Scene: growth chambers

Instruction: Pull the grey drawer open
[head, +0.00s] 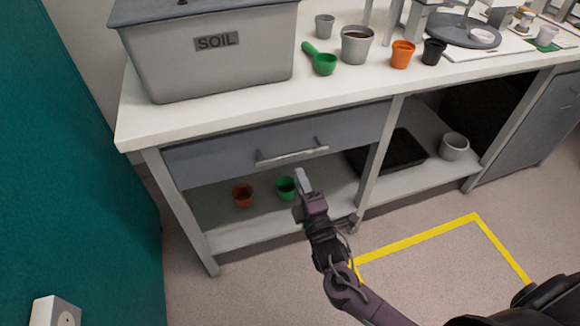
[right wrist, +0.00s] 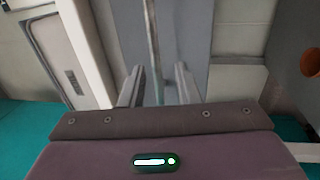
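The grey drawer (head: 220,154) sits under the left part of the white worktop and looks closed, its front about flush with the frame. Its bar handle (head: 292,154) runs along the middle of the front. My right gripper (head: 303,182) is just below and in front of the handle in the head view. In the right wrist view its two fingers (right wrist: 160,86) stand apart. The handle (right wrist: 154,50) shows as an upright bar in line with the gap between them, against the grey drawer front (right wrist: 183,35). Whether the fingertips touch it, I cannot tell. My left gripper is not in view.
An orange pot (head: 243,195) and a green pot (head: 286,188) stand on the shelf below the drawer. A grey soil bin (head: 215,65) stands on the worktop (head: 200,113) above. A teal wall (head: 75,170) is close on the left. The floor in front is clear.

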